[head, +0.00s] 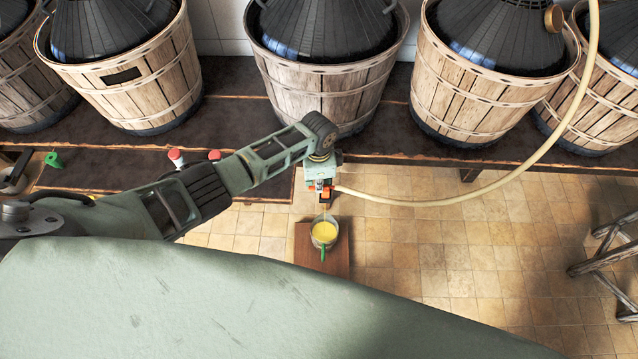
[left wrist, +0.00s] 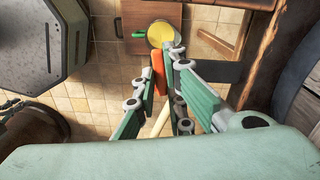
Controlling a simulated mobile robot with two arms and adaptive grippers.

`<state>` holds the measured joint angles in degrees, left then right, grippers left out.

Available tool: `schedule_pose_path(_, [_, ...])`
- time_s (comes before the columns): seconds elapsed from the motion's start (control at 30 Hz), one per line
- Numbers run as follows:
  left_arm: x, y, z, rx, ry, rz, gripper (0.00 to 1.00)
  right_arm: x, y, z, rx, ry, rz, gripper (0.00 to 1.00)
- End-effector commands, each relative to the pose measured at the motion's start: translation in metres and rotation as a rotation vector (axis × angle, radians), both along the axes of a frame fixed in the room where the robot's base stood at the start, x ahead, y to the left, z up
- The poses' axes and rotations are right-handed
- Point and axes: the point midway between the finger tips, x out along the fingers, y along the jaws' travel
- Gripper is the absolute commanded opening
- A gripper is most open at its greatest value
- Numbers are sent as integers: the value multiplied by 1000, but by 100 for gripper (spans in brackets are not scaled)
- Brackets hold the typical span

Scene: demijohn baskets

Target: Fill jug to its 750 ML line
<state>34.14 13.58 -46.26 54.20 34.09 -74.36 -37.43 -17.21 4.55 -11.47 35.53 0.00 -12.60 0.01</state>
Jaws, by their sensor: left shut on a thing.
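The jug (head: 325,232) stands upright below my left gripper (head: 322,194), with yellow liquid inside and a green handle on its near side. It also shows in the left wrist view (left wrist: 162,33), beyond the fingertips. The 750 ML line cannot be read from here. My left gripper is shut on an orange clip (head: 328,188) at the end of a pale hose (head: 420,200). The clip (left wrist: 157,72) also shows between the fingers in the left wrist view. I cannot tell whether liquid is running from the hose. My right gripper is not in view.
The jug stands on a brown wooden stand (head: 338,264) on the tiled floor. Basketed demijohns line a dark bench (head: 240,95) behind; the hose rises at the right. Small red-capped things (head: 177,158) and a green item (head: 54,160) lie at left. A wooden stool (head: 605,250) stands right.

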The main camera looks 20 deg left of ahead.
Motion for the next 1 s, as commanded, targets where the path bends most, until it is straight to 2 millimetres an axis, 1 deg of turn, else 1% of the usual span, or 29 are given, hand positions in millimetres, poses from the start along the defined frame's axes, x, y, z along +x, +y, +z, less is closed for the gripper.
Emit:
schedule_pose_path(0.2, [3,1,0,0,0,-114,0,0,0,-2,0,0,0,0])
schedule_pose_path(0.4, [4,1,0,-1,0,-170,0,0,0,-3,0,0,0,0])
schedule_pose_path(0.9, [4,1,0,-1,0,-189,0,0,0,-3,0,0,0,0])
schedule_pose_path(0.93, [4,1,0,-1,0,-189,11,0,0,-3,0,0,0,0])
schedule_pose_path(1.0, [4,1,0,-1,0,-189,17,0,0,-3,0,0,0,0])
